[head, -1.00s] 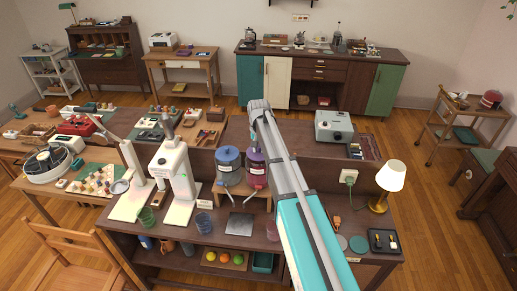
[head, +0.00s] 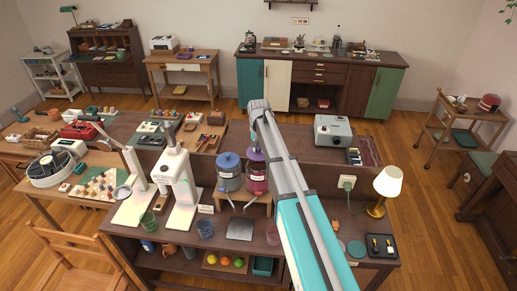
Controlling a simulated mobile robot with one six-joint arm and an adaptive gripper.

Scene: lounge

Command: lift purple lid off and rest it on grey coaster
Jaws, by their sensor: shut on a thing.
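The purple lid (head: 256,155) is at the top of the purple jar (head: 256,180), beside the blue-lidded jar (head: 229,176). Both jars stand on a small wooden stand on the table. My gripper (head: 254,146) is above the purple jar, shut on the lid; my arm hides part of it. I cannot tell whether there is a gap between lid and jar. A grey square flat coaster (head: 240,229) lies bare on the table in front of the jars.
A grey projector-like box (head: 332,130) stands behind on the right. A lamp (head: 388,182), a round greenish coaster (head: 356,248) and a black tray (head: 382,246) are at the right.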

